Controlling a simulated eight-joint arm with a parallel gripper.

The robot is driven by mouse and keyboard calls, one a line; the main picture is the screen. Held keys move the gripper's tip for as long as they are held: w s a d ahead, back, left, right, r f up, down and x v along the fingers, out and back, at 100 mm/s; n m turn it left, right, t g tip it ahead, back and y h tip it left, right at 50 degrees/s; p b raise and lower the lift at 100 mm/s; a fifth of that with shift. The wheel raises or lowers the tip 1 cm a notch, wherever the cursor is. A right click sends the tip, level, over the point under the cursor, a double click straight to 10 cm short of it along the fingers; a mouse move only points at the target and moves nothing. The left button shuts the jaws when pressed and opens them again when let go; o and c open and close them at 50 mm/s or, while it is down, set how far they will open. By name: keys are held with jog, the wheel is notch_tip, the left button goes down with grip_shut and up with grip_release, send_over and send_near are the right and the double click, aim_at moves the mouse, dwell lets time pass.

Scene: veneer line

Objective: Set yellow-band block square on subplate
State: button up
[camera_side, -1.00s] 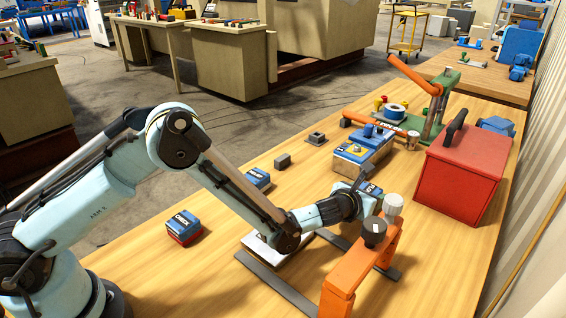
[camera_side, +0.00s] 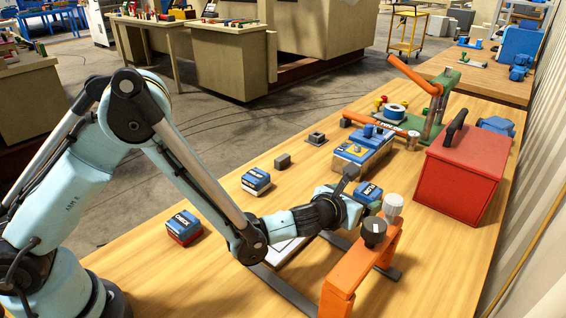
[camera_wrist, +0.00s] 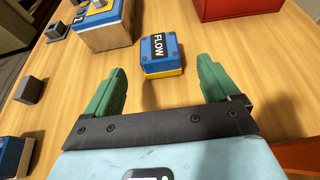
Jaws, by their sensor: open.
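The yellow-band block (camera_wrist: 162,55) is blue on top, marked FLOW, and stands on the bench in the wrist view. It also shows just beyond my gripper in the side view (camera_side: 369,192), where its band is hidden. My gripper (camera_side: 350,196) is open and low over the bench; its green fingers point at the block, which appears between and mostly beyond the fingertips, unheld. A tan-bodied unit with a blue and yellow top (camera_side: 362,150) stands farther back; I cannot tell whether it is the subplate.
An orange bracket with knobs (camera_side: 373,235) stands close to the right of my gripper. A red box (camera_side: 462,175) is behind it. Blue blocks marked CHECK (camera_side: 184,226) and RELIEF (camera_side: 256,181) and a small grey block (camera_side: 282,161) lie left.

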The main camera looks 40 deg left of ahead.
jog(key=v, duration=0.4)
jog(key=shift+s+a+r, duration=0.15)
jog(key=shift+a+r, duration=0.05)
jog(key=shift+r, duration=0.05)
jog(key=s+a+r+n+g+y, duration=0.1)
jog(key=s+a+r+n+g, duration=0.2)
jog(key=a+n, duration=0.45)
jog(key=s+a+r+n+g+y, duration=0.1)
jog(key=s+a+r+n, duration=0.3)
jog(key=n, duration=0.7)
jog(key=s+a+n+g+h, duration=0.1)
jog(key=s+a+n, duration=0.2)
jog(key=s+n, duration=0.3)
jog(key=s+a+r+n+g+h, duration=0.1)
jog(key=s+a+n, duration=0.2)
jog(key=s+n, duration=0.3)
jog(key=n, duration=0.5)
jog(key=shift+s+a+r+g, duration=0.2)
jog(key=shift+s+a+g, duration=0.1)
jog(key=shift+n, duration=0.25)
